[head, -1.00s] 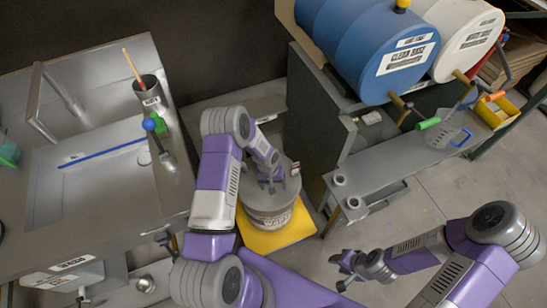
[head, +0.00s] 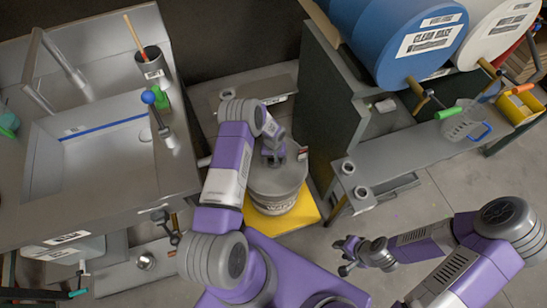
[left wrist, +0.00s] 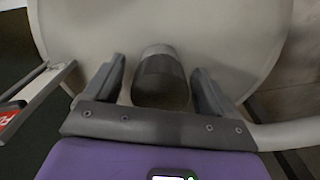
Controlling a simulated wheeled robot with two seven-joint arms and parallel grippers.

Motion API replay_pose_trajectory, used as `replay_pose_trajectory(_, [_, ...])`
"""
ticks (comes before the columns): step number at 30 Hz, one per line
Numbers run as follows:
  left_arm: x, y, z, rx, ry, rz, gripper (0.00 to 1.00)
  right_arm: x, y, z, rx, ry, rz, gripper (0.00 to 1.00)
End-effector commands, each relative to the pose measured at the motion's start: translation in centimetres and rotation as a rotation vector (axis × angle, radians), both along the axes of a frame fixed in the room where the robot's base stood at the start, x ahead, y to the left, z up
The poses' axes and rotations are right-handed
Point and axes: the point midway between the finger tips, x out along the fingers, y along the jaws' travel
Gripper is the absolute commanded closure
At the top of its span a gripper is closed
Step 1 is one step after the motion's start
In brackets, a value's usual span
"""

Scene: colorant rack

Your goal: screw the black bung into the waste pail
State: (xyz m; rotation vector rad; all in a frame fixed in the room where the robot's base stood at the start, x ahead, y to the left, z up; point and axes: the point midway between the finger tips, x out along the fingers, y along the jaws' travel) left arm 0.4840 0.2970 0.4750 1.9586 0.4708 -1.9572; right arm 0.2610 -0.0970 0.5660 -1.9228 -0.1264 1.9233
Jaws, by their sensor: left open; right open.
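The grey waste pail (head: 279,183) stands on a yellow mat (head: 300,215) in the middle of the head view. My left gripper (head: 273,154) is over its lid, pointing down. In the left wrist view a dark, round, bung-like piece (left wrist: 160,80) stands on the pale lid (left wrist: 215,35), between the fingers of the left gripper (left wrist: 160,88). The fingers are open, with a gap on each side of it. I cannot tell how deep it sits. My right gripper (head: 347,256) is open and empty above the floor.
A steel sink (head: 95,150) is on the left. A grey bench (head: 400,155) with blue (head: 400,40) and white (head: 490,30) drums is on the right, close to the pail. A red-and-white tag (left wrist: 10,115) shows left of the gripper.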

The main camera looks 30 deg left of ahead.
Motion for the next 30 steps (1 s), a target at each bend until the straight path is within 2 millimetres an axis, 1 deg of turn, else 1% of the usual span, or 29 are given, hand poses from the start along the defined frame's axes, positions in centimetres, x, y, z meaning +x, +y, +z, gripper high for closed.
replay_pose_trajectory(5, [0.0,0.0,0.01,0.0,0.0,0.0,0.16,0.01,0.01,0.03,0.0,0.0,0.0,0.58])
replay_pose_trajectory(6, [-0.01,0.0,0.01,0.0,0.0,0.0,0.18,0.01,0.01,0.03,0.0,0.0,0.0,0.58])
replay_pose_trajectory(17, [-0.03,-0.01,0.01,0.0,0.001,0.0,0.73,0.01,0.0,0.02,0.0,0.0,0.0,0.58])
replay_pose_trajectory(18, [-0.03,-0.01,0.01,0.0,0.001,0.0,0.48,0.01,0.0,0.02,0.0,0.0,0.0,0.58])
replay_pose_trajectory(24, [-0.04,-0.02,0.01,0.0,0.001,0.0,0.78,0.01,0.0,0.02,0.0,0.0,0.0,0.58])
replay_pose_trajectory(25, [-0.04,-0.02,0.01,0.0,0.001,0.0,0.42,0.01,0.0,0.02,0.0,0.0,0.0,0.58])
replay_pose_trajectory(28, [-0.04,-0.02,0.01,0.0,0.001,0.0,0.26,0.0,0.0,0.02,0.0,0.0,0.0,0.58])
replay_pose_trajectory(30, [-0.04,-0.02,0.01,0.0,0.001,0.0,0.25,0.01,0.0,0.02,0.0,0.0,0.0,0.58])
